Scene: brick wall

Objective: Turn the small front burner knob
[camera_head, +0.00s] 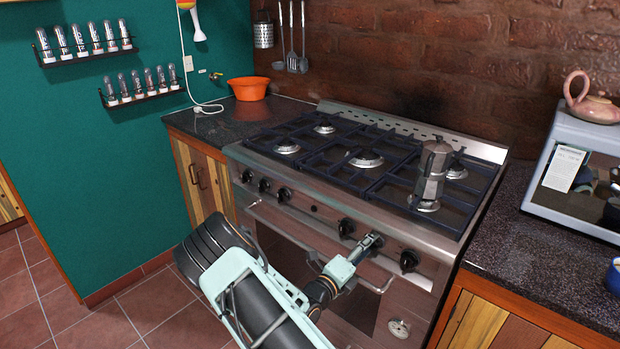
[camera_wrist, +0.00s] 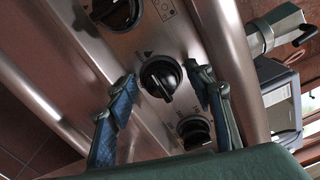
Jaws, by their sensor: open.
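The stove (camera_head: 330,212) has a steel front panel with a row of black knobs. My gripper (camera_head: 370,242) is at the panel, between a knob (camera_head: 346,228) on its left and the rightmost knob (camera_head: 409,261). In the wrist view my gripper (camera_wrist: 160,83) is open, with one blue-padded finger on each side of a black knob (camera_wrist: 160,75). Gaps show between this knob and both fingers. In the head view my gripper hides this knob. I cannot tell from the markings which burner it serves.
The wrist view shows neighbouring knobs above (camera_wrist: 115,12) and below (camera_wrist: 193,130). An oven handle (camera_head: 300,238) runs below the panel. A moka pot (camera_head: 433,172) stands on the right front burner. Dark counters flank the stove, with a microwave (camera_head: 575,170) on the right.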

